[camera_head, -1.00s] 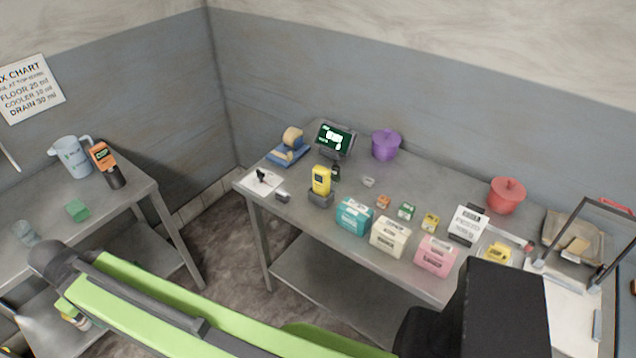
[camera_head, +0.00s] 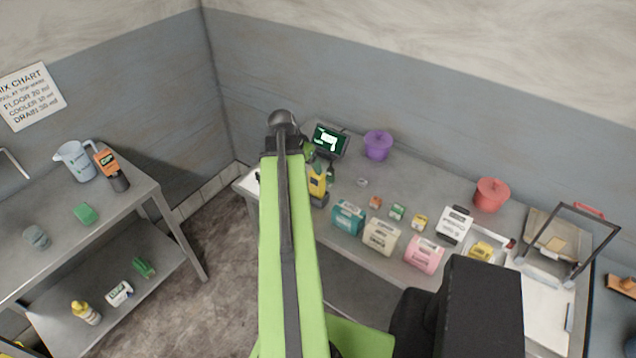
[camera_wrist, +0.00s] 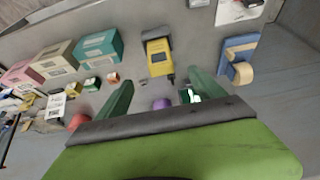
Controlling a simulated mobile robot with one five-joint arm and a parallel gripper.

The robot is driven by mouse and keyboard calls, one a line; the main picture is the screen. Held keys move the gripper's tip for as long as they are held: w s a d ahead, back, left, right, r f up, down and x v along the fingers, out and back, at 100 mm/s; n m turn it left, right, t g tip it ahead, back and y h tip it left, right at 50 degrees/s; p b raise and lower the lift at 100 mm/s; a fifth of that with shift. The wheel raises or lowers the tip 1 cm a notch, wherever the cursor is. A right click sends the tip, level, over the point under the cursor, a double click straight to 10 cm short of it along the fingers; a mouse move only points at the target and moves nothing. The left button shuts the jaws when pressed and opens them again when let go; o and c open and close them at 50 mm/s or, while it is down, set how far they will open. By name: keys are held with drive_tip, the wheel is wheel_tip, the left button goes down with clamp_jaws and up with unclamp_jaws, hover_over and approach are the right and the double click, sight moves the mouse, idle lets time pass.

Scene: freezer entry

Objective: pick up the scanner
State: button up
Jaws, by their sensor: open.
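A yellow hand-held device (camera_head: 317,186), which looks like the scanner, stands in a dark grey cradle on the right-hand table. My arm hides part of it in the head view. In the wrist view the yellow scanner (camera_wrist: 159,55) lies ahead of and between my fingers, with the cradle (camera_wrist: 157,33) at its far end. My gripper (camera_wrist: 161,77) is open, with its two green fingers apart and nothing held. I cannot tell the exact gap between the fingertips and the scanner.
Teal (camera_head: 348,217), cream (camera_head: 381,237) and pink (camera_head: 424,254) boxes stand right of the scanner. A dark screen (camera_head: 329,140) and a purple pot (camera_head: 378,145) stand behind. A tape dispenser (camera_wrist: 240,60) is beside it in the wrist view. An orange-and-black device (camera_head: 111,167) stands on the left table.

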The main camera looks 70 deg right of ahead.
sight(314, 178)
drive_tip(key=b+x, duration=1.1)
drive_tip(key=x, duration=0.1)
drive_tip(key=shift+f, duration=0.2)
drive_tip(key=shift+d, duration=0.15)
drive_tip(key=b+x, duration=0.5)
drive_tip(key=shift+s+d, duration=0.2)
drive_tip(key=shift+r, duration=0.15)
drive_tip(key=c, duration=1.7)
